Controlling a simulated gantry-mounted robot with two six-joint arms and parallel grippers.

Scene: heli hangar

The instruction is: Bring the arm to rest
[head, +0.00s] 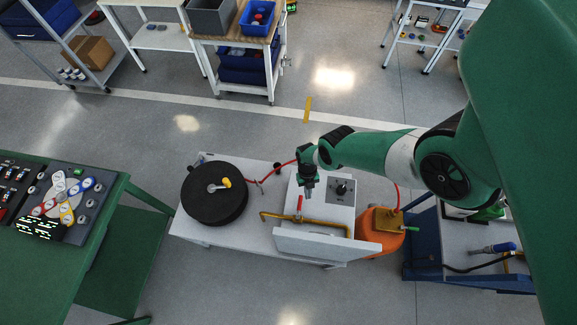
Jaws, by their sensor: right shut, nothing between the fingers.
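My right arm comes in from the right side of the head view, green with a white band. Its gripper (309,191) points down over the white box (338,216) on the white table, with its fingers together and nothing between them. I cannot tell how far the fingertips are above the box. The box has a panel with a black knob (342,189) just right of the gripper. A brass pipe with a red-handled valve (299,203) runs close below the gripper. My left gripper is out of view.
A black round disc (214,193) with a yellow-handled part lies on the white table (190,229). An orange tank (380,228) stands to the right, near a blue cart (424,262). A green control desk (50,270) is at left. Open floor lies behind the table.

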